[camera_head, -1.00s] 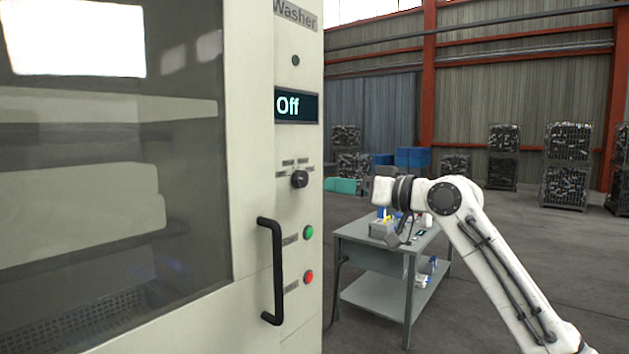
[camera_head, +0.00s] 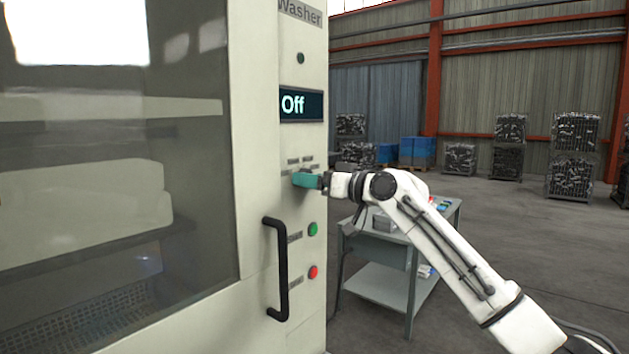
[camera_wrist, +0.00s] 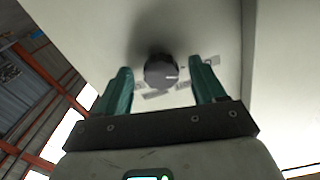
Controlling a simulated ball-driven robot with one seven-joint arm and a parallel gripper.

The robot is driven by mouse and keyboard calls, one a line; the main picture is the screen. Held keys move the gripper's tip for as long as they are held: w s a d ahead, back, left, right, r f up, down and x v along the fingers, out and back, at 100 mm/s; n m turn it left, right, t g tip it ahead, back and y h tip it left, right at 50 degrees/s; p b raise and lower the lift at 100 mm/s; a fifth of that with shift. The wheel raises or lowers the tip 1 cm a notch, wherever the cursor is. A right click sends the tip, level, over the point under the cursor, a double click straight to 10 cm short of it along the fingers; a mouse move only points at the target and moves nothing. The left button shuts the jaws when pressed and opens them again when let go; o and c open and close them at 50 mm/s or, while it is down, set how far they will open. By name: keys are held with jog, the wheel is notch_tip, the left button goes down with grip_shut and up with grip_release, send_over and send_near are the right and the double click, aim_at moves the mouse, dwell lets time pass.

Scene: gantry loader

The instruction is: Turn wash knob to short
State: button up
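In the head view my gripper (camera_head: 304,180) is at the knob's place on the panel and hides the knob. In the wrist view my gripper (camera_wrist: 160,82) is open, with one teal finger on each side of the knob. Gaps show between the fingers and the knob.
Below the knob are a green button (camera_head: 313,229) and a red button (camera_head: 313,272). A black door handle (camera_head: 281,270) sticks out at lower left. A grey table (camera_head: 372,284) stands behind my arm. Wire cages (camera_head: 574,135) are farther back.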

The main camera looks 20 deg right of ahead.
jog(key=c, duration=1)
jog(key=shift+c, duration=0.2)
jog(key=shift+r+m+p, duration=0.1)
jog(key=shift+m+p, duration=3.25)
jog(key=shift+m, duration=1.05)
jog(key=o, duration=1.1)
jog(key=shift+c, duration=0.2)
jog(key=shift+s, duration=0.1)
